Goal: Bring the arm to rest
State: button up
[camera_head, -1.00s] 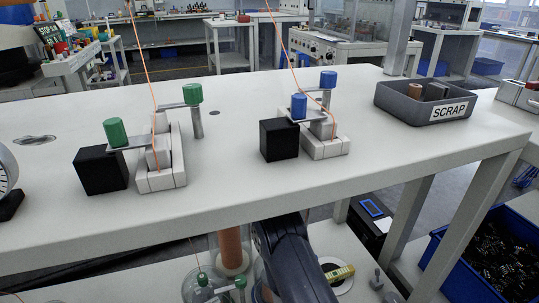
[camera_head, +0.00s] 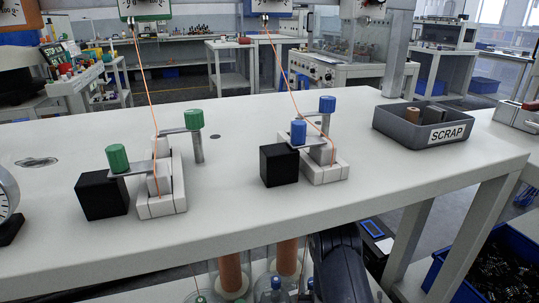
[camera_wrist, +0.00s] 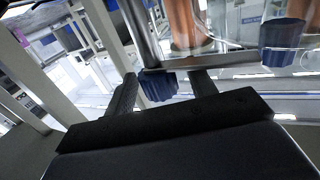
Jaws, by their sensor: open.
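My gripper (camera_wrist: 163,75) is open in the wrist view, with its two dark fingers spread apart. A blue ribbed knob (camera_wrist: 158,86) shows between the fingers; I cannot tell how far beyond them it is, and no grip on it shows. A second blue knob (camera_wrist: 283,40) is at the upper right of the wrist view. In the head view my dark arm hangs below the front edge of the white table (camera_head: 60,240), and the gripper itself is not seen there.
On the table stand a green-knobbed clamp (camera_head: 118,158), a blue-knobbed clamp (camera_head: 298,132), two black blocks (camera_head: 102,196) and a grey SCRAP tray (camera_head: 400,128). Orange wires run up from the clamps. Glass vessels with copper-coloured cores (camera_head: 231,272) stand below. A blue crate (camera_head: 440,268) is lower right.

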jog(key=shift+d+n+g+y+p, duration=0.1)
jog(key=shift+n+g+y+p, duration=0.2)
jog(key=shift+n+y+p, duration=1.3)
